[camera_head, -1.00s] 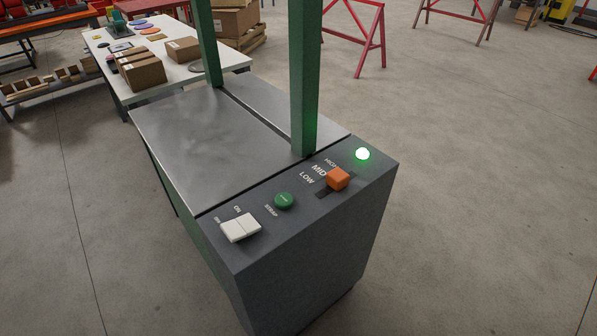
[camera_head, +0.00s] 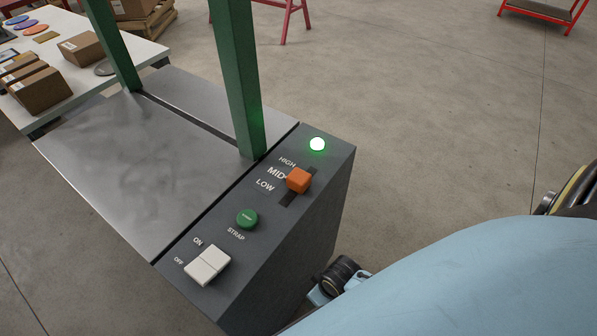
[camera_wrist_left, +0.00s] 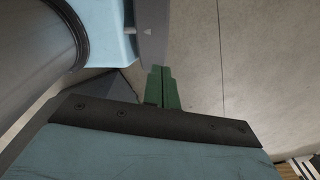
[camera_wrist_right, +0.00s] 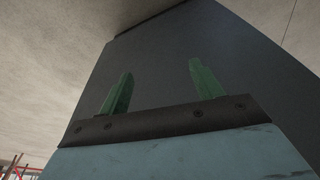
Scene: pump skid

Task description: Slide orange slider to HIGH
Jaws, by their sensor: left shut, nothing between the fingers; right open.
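The orange slider (camera_head: 299,180) sits in a dark slot on the sloped control panel (camera_head: 262,262), beside the MID label. HIGH is printed further up the panel and LOW nearer. In the left wrist view my left gripper (camera_wrist_left: 162,72) has its green fingers together, empty, above the floor. In the right wrist view my right gripper (camera_wrist_right: 158,82) has its fingers apart and empty, in front of a dark grey surface that looks like the machine's side. Neither gripper's fingers show in the head view. My light blue arm fills the lower right there.
The panel also has a lit green lamp (camera_head: 317,144), a green STRAP button (camera_head: 247,219) and a white ON/OFF switch (camera_head: 208,265). A green post (camera_head: 238,85) rises just left of the slider. A white table (camera_head: 88,76) with boxes stands at left.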

